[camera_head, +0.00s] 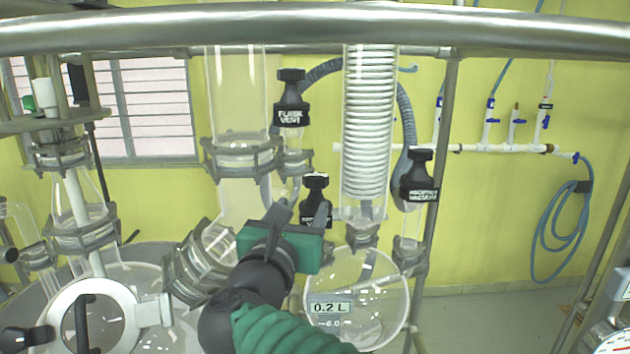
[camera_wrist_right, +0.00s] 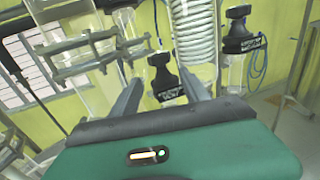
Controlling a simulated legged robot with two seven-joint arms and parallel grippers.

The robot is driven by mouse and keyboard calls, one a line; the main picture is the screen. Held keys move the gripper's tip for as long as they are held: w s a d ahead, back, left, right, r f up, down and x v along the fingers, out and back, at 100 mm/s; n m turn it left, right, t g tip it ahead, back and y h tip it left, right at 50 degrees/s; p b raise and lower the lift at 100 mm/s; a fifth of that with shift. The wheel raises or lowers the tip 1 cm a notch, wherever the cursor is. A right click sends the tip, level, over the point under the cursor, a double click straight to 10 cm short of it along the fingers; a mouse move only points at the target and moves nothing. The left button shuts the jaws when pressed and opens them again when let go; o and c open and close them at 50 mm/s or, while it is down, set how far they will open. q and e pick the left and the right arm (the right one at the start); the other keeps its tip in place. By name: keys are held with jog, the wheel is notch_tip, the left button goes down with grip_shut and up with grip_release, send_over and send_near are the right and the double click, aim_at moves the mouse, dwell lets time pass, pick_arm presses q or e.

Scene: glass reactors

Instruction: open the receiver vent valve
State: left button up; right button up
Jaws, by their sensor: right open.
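A black valve knob (camera_head: 316,186) stands in the middle of the glassware, low between the flask vent and the coil condenser; its label is partly hidden by my gripper, so I cannot read it fully. In the right wrist view the knob (camera_wrist_right: 164,76) appears beyond and between the fingers. My right gripper (camera_head: 302,211) is open, with a green body and grey fingers pointing up and forward at this knob. It also shows in the right wrist view (camera_wrist_right: 162,82). I cannot tell whether a finger touches the knob. My left gripper is not in view.
The flask vent knob (camera_head: 291,98) stands above left, and a vacuum-labelled knob (camera_head: 419,178) to the right. The coil condenser (camera_head: 369,120) and the round receiver flask (camera_head: 357,310) are close by. A metal rail (camera_head: 500,30) crosses the top.

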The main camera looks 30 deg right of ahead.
aim_at(316, 185)
jog(key=p+x, duration=0.1)
jog(key=x, duration=0.5)
jog(key=p+x, duration=0.2)
jog(key=x, duration=0.4)
jog(key=shift+w+d+f, duration=0.15)
jog(key=shift+d+f, duration=0.05)
jog(key=shift+d, duration=0.05)
jog(key=shift+a, duration=0.15)
